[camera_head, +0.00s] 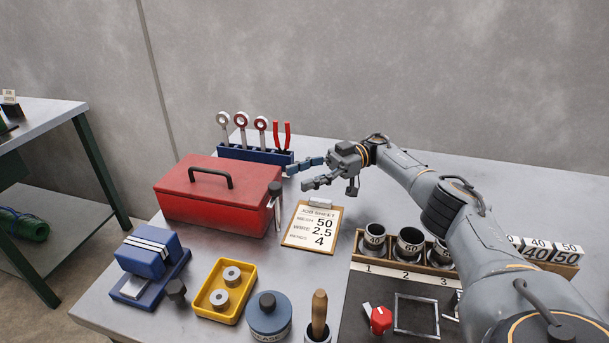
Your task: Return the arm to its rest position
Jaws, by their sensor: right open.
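My right arm (452,205) reaches in from the lower right across the table. My right gripper (305,174) is open and empty, its fingers pointing left. In the picture it lies between the blue tool rack (254,154) and the job sheet clipboard (313,226), to the right of the red toolbox (215,192). I cannot tell its exact height above the table. My left gripper is not in view.
A row of dark cups (410,243) stands in a wooden holder under my forearm. In front are a yellow tray (246,309), a blue tin (269,319), a wooden-handled tool (319,308) and a red-knobbed part (380,320). The table's back right is clear.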

